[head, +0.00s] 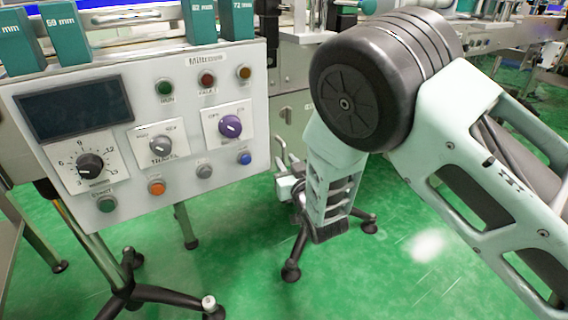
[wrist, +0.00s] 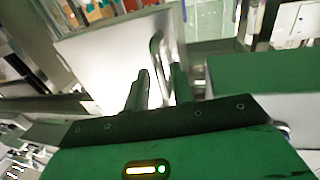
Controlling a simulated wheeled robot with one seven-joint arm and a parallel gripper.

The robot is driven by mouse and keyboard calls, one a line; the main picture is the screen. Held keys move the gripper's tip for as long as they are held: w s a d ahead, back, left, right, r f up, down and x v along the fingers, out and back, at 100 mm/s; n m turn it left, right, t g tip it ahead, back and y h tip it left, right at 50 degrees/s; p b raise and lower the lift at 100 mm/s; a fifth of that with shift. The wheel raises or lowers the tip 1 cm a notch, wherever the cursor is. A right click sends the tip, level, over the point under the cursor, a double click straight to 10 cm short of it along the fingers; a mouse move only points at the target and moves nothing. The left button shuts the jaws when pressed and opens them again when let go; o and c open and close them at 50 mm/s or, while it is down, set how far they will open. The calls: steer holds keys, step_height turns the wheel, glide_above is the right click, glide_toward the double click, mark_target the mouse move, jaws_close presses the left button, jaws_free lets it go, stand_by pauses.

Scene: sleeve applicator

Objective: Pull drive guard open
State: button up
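A pale, flat panel that looks like the drive guard (wrist: 112,55) fills the upper middle of the wrist view, tilted in the picture. A bent metal bar handle (wrist: 155,48) stands at its right edge. My gripper (wrist: 161,72) points at the handle, with its two dark fingers apart. The handle's lower part shows between the fingers with gaps beside it, so the gripper looks open around or just short of it; I cannot tell the depth.
A control panel (head: 150,130) with knobs and buttons stands at left in the head view, on a black-footed stand (head: 130,280). Teal size blocks (head: 200,20) sit above it. Green floor (head: 400,270) is open at the lower right.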

steer(key=shift+x, duration=1.1)
jaws_close()
steer(key=shift+d, duration=0.1)
